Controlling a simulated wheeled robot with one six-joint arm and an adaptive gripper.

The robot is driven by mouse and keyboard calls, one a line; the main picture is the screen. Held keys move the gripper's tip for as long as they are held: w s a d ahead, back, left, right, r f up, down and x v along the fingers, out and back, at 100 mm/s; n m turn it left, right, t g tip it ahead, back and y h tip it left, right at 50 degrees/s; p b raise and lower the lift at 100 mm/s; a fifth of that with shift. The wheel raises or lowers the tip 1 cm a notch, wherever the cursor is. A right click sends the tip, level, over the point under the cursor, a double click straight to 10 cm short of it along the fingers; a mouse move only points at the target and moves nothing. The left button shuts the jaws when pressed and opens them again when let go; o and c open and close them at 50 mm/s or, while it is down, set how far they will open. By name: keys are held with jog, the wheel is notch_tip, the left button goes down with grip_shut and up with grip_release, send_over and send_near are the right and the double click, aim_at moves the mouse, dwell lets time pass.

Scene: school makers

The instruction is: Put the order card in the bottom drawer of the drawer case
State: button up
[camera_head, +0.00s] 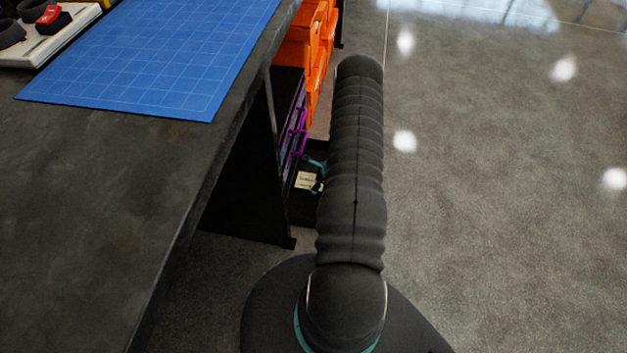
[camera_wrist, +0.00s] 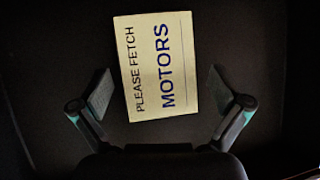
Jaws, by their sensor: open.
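The order card (camera_wrist: 155,68) is cream, with "PLEASE FETCH MOTORS" printed on it. In the wrist view it lies face up, slightly turned, on a dark surface with edges at both sides. My gripper (camera_wrist: 161,92) is open, one finger on each side of the card, with gaps between. In the head view the card (camera_head: 306,181) shows beside my gripper (camera_head: 318,177), low by the floor, in what looks like a pulled-out dark bottom drawer (camera_head: 301,212). The drawer case (camera_head: 291,135), with purple handles, stands under the table; my arm hides part of it.
The dark table (camera_head: 90,200) fills the left, with a blue gridded mat (camera_head: 165,50) and a white tray (camera_head: 62,38) on it. Orange bins (camera_head: 300,45) stand behind the drawer case. The floor (camera_head: 500,220) at the right is clear.

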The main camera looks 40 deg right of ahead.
jog(key=v, duration=1.2)
